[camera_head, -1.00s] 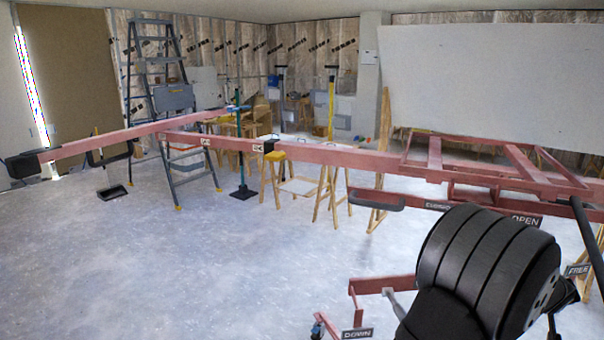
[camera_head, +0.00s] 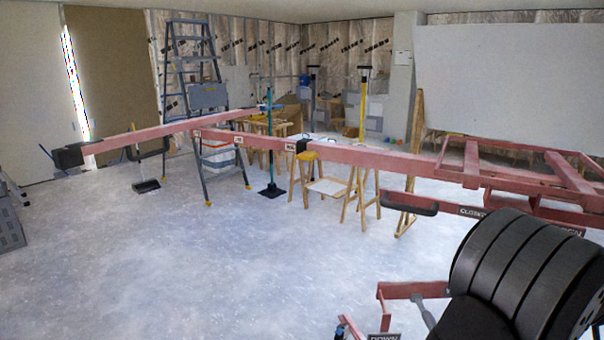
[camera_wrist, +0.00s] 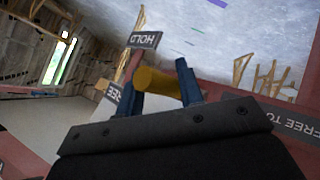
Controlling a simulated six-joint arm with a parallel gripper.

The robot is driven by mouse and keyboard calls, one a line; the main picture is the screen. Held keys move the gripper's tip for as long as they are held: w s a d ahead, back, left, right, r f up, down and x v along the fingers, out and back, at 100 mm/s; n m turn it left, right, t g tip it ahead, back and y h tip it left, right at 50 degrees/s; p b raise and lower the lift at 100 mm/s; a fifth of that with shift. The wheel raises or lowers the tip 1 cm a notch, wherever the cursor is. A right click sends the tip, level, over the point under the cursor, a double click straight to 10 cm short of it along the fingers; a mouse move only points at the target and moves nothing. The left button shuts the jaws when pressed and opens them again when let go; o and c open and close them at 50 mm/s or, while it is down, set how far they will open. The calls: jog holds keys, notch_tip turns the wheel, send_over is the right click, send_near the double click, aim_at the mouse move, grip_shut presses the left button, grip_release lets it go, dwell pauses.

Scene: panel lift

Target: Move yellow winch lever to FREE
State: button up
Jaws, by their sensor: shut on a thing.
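In the wrist view the yellow winch lever (camera_wrist: 158,86) shows as a short thick yellow grip. My gripper (camera_wrist: 157,84) is shut on it, with one blue finger on each side. A dark HOLD sign (camera_wrist: 145,40) is just beyond the lever. A FREE sign (camera_wrist: 112,100), seen upside down, is partly hidden beside the left finger. I cannot tell exactly where the lever stands between the two signs. In the head view my black arm fills the lower right, and my gripper and the lever are out of sight.
The red panel lift frame (camera_head: 370,158) spans the head view, with a CLOSED sign (camera_head: 473,212) and a DOWN sign (camera_head: 384,337) near my arm. A large white panel (camera_head: 510,80) leans behind. A ladder (camera_head: 195,85) and trestles stand farther back. The floor at left is open.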

jog(key=shift+o, duration=0.6)
jog(key=shift+w+d+r, duration=0.1)
jog(key=shift+r, duration=0.5)
jog(key=shift+w+d+r, duration=0.1)
jog(key=shift+r, duration=0.45)
jog(key=shift+o, duration=0.2)
jog(key=shift+r, duration=0.2)
jog(key=shift+w+r, duration=0.1)
jog(key=shift+r, duration=0.05)
jog(key=o, duration=0.7)
jog(key=shift+a+r, duration=0.1)
jog(key=shift+a, duration=0.05)
jog(key=v, duration=0.6)
jog(key=shift+s+a, duration=0.25)
jog(key=shift+a, duration=0.2)
